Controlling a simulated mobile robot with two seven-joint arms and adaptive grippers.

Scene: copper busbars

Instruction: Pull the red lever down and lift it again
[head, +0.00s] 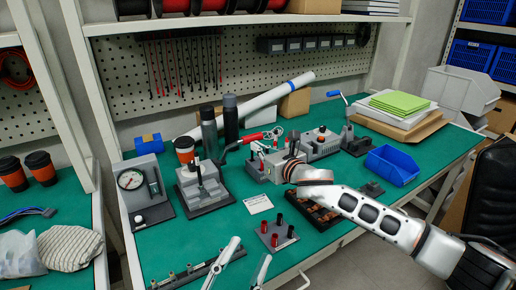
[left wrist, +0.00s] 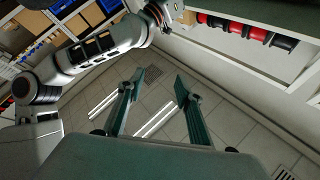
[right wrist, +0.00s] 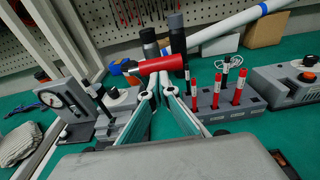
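The red lever (head: 252,138) shows as a red grip on a dark arm, raised above the grey device (head: 203,184) near the bench's middle. In the right wrist view, the red grip (right wrist: 160,65) lies roughly level, just beyond the fingertips. My right gripper (right wrist: 157,84) has its two fingertips drawn together beside the lower edge of the grip, with nothing clearly between them. I cannot tell whether they touch it. My left gripper (left wrist: 160,78) is open and empty, over the floor in its wrist view. Its fingers show at the bench's front edge in the head view (head: 246,262).
A dial gauge stand (head: 133,180) is left of the lever device. A block with red and black pegs (right wrist: 232,105) is right of my right gripper. A blue bin (head: 392,165) is farther right. Dark bottles (head: 208,130) stand behind.

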